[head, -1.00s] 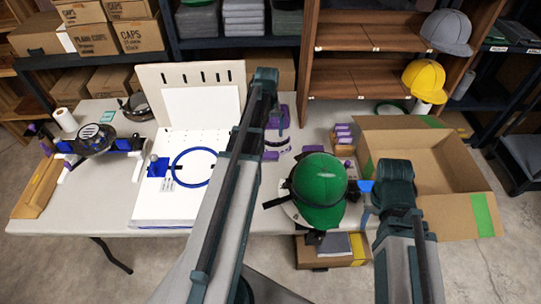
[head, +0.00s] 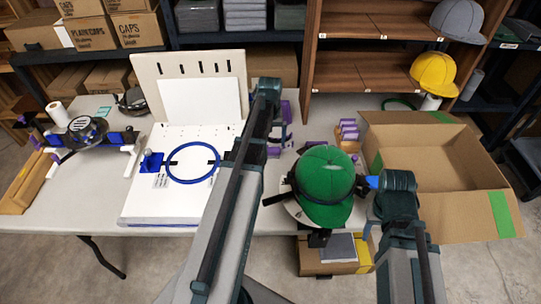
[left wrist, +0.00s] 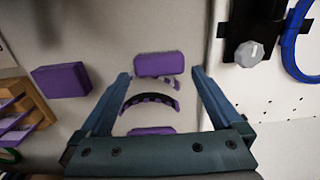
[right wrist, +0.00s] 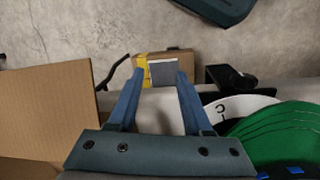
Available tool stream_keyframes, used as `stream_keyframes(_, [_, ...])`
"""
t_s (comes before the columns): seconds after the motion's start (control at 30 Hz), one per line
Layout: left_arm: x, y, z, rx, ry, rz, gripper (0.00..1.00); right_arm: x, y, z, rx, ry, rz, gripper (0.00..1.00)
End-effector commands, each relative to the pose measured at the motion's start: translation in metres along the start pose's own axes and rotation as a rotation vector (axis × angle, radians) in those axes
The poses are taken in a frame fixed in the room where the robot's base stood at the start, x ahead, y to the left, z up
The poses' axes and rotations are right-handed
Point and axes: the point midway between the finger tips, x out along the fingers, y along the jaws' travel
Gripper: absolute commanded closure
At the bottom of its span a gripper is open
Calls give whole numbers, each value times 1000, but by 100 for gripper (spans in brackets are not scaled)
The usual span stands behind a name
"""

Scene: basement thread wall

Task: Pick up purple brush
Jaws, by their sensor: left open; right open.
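A purple brush-like piece (left wrist: 159,64) with a fuzzy upper edge lies on the table in the left wrist view, between the fingertips of my left gripper (left wrist: 161,73). The gripper is open and empty, and the piece looks untouched. A curved purple-and-black piece (left wrist: 150,101) lies nearer the palm, with another purple piece (left wrist: 150,131) partly hidden by it. In the head view, my left arm hides its fingers and part of the purple items (head: 285,108).
A purple block (left wrist: 62,80) lies left of the left fingers. A white board (head: 140,200) with a blue ring stands to the left in the head view. An open cardboard box (head: 470,215) is at the right. Several purple-ended blocks (head: 347,130) sit behind the helmet.

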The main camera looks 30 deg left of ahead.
Motion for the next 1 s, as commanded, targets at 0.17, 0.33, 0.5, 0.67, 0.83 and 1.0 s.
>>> stream_keyframes(0.17, [14,1,1,0,0,0,0,14,-1,-1,0,0,0,50])
stream_keyframes(0.33, [36,2,2,0,0,0,0,36,-4,-2,0,0,0,50])
stream_keyframes(0.5, [52,2,2,0,0,0,0,52,-5,-3,0,0,0,50])
stream_keyframes(0.67, [52,1,2,0,0,0,0,51,-5,-3,0,0,0,50])
stream_keyframes(0.83, [51,1,2,0,0,0,9,51,-5,-3,0,0,0,50])
stream_keyframes(1.0, [51,1,2,0,0,0,40,51,-5,-3,0,0,0,50])
